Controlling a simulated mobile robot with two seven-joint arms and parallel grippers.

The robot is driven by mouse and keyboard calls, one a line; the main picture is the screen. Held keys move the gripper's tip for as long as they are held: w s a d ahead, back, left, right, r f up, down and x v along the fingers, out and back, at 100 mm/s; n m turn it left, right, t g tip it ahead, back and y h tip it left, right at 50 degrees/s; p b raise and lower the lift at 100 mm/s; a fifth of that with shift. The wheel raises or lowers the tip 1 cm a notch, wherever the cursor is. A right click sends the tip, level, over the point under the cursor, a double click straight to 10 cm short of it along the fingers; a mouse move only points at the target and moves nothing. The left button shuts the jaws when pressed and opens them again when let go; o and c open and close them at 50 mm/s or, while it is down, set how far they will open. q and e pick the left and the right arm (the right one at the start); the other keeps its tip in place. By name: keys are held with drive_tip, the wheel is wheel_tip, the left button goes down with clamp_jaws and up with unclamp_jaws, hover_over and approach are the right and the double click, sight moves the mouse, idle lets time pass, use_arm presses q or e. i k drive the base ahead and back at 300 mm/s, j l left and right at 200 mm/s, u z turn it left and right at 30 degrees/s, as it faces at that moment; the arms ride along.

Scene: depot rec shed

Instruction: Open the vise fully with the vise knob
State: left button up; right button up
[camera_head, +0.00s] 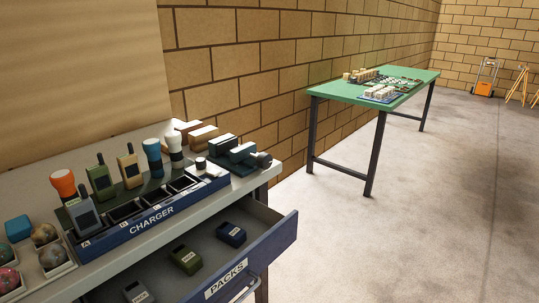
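A dark teal vise (240,153) sits at the right end of the grey bench, beside the charger. Its dark round knob (262,160) faces right, near the bench's right edge. The vise is small in this view, and I cannot tell how wide its jaws stand apart. Neither of my grippers is in view.
A blue charger (152,220) with radios and torches stands left of the vise. Wooden blocks (203,136) sit behind. Below, a drawer labelled PACKS (283,236) is pulled out, holding several packs.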

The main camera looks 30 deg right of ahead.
sight(264, 161)
drive_tip(key=i+l, duration=0.1)
drive_tip(key=l, duration=1.1)
drive_tip(key=i+l, duration=0.15)
drive_tip(key=l, duration=0.45)
